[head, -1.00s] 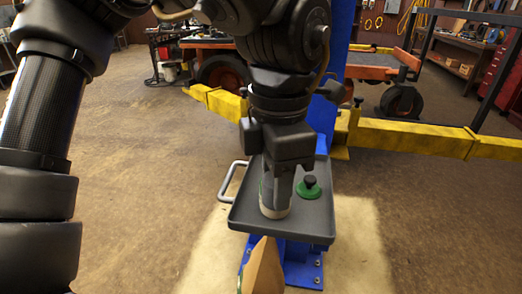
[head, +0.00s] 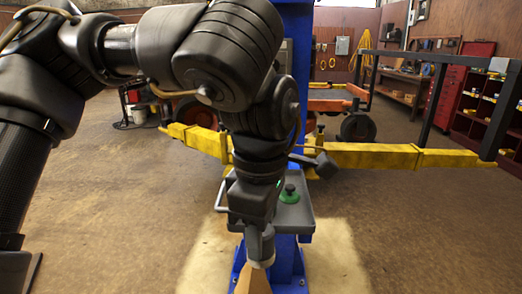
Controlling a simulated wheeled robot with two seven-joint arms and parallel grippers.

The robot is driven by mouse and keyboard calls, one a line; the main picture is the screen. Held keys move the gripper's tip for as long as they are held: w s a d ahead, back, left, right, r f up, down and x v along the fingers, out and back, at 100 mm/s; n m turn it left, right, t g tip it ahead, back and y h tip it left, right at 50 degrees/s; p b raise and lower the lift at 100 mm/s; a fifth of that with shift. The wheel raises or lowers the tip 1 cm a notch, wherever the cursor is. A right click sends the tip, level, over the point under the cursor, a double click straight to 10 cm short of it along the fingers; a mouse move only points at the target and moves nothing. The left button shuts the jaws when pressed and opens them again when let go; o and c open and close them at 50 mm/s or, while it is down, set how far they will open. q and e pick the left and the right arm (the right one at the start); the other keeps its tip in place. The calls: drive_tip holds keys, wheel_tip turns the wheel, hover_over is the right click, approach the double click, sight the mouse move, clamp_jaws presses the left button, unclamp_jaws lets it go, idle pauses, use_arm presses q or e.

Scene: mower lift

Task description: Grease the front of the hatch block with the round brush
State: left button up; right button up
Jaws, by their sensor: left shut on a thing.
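My left gripper (head: 260,240) hangs down in the middle of the head view, in front of the grey tray. A green round thing with a black knob (head: 289,194) sits on the grey tray (head: 305,222). My right gripper is not in view.
The tray is at a blue lift post (head: 300,60) with a bolted base (head: 290,272). Yellow lift arms (head: 375,156) reach out to both sides. An orange machine (head: 335,104) and red shelves (head: 490,120) stand behind.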

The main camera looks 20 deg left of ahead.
use_arm(q)
drive_tip(key=d+f+m, duration=0.1)
drive_tip(key=f+m, duration=0.8)
drive_tip(key=f, duration=0.2)
drive_tip(key=d+f+m, duration=0.2)
drive_tip(key=f+m, duration=0.6)
drive_tip(key=f, duration=0.4)
drive_tip(key=shift+d+f+m, duration=0.15)
drive_tip(key=shift+d+m, duration=0.15)
drive_tip(key=shift+m, duration=0.1)
